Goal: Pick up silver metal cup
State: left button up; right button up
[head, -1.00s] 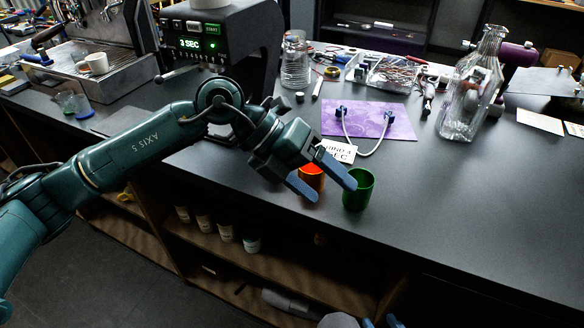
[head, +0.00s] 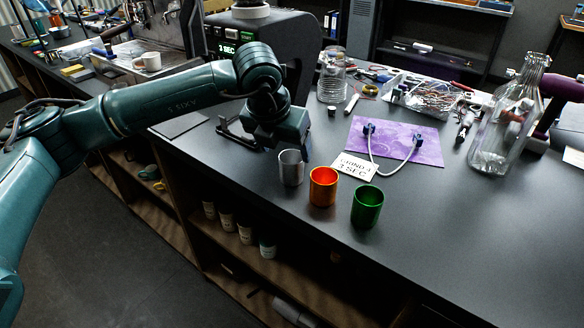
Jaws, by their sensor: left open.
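The silver metal cup (head: 291,170) stands upright near the counter's front edge, leftmost of three cups. The orange cup (head: 323,188) is just right of it, and the green cup (head: 367,207) is farther right. My left gripper (head: 289,149) is open, close above and behind the silver cup. One dark finger shows by the cup's upper right; the other is hard to make out. I cannot tell whether the gripper touches the cup. My right gripper is not in view.
A white note card (head: 355,167) and a purple mat (head: 395,138) with a cable lie behind the cups. A glass jar (head: 332,78) and a glass bottle (head: 505,115) stand farther back. The black counter right of the green cup is clear.

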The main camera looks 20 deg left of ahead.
aim_at(292, 165)
pick_arm(q)
jog(key=shift+w+f, duration=0.25)
jog(key=shift+f, duration=0.4)
jog(key=x, duration=0.2)
jog(key=p+x, duration=0.1)
jog(key=x, duration=0.1)
jog(key=shift+s+d+f, duration=0.1)
jog(key=shift+d+f, duration=0.05)
jog(key=shift+d, duration=0.25)
jog(key=shift+f, duration=0.3)
jog(key=shift+w+f, duration=0.15)
jog(key=shift+w, duration=0.05)
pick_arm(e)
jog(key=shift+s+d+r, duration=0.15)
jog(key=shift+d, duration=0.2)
pick_arm(q)
jog(key=c, duration=1.1)
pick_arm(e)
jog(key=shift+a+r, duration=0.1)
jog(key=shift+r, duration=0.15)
